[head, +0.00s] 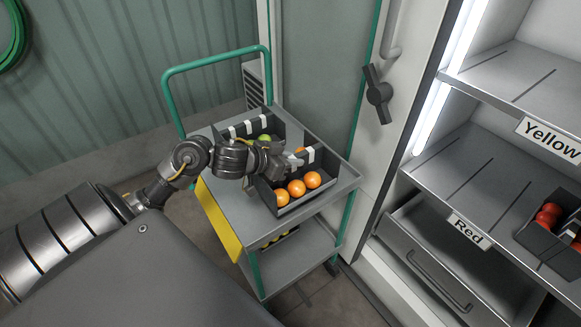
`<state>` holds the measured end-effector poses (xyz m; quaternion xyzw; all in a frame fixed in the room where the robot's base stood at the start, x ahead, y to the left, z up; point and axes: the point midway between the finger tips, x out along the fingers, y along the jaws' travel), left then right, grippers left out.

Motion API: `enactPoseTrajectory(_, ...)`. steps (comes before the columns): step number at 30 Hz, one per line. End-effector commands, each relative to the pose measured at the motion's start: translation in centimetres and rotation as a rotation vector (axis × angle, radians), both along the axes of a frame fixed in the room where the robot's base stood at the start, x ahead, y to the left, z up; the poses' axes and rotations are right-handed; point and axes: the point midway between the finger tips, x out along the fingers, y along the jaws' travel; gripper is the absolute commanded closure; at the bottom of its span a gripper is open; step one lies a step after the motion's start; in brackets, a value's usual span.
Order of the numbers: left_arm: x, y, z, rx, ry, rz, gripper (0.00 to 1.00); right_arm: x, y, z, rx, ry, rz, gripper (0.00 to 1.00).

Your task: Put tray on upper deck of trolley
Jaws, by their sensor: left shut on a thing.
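The trolley has a green handle and a grey upper deck (228,190). A dark tray with orange tomatoes (291,207) is over the right part of this deck; I cannot tell whether it rests fully on it. My left gripper (280,168) reaches in from the left and is shut on this tray, covering part of its wall and contents. A second dark tray (222,133) with green tomatoes stands behind it on the deck, partly hidden by my left arm. My right gripper is not in view.
A lower deck (290,262) holds something dark and yellow. A yellow panel (219,222) is on the trolley's left side. To the right, an open cabinet has shelves labelled Yellow (550,138) and Red (468,230), a tray of red tomatoes (541,240) and a drawer (430,270).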

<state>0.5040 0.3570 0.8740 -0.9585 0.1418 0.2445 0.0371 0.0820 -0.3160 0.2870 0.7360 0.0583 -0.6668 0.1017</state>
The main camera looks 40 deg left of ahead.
Motion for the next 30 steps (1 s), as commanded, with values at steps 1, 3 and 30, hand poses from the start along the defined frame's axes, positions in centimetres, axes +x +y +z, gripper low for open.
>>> enactPoseTrajectory(1,0.1,0.3,-0.6,-0.003,0.0,0.003,1.0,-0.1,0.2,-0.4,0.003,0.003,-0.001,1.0)
enactPoseTrajectory(3,0.3,0.7,-1.7,-0.005,0.002,0.004,1.0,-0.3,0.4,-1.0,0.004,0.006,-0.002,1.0)
enactPoseTrajectory(30,0.3,0.6,-4.2,-0.001,0.001,0.002,0.6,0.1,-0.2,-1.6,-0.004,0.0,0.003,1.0)
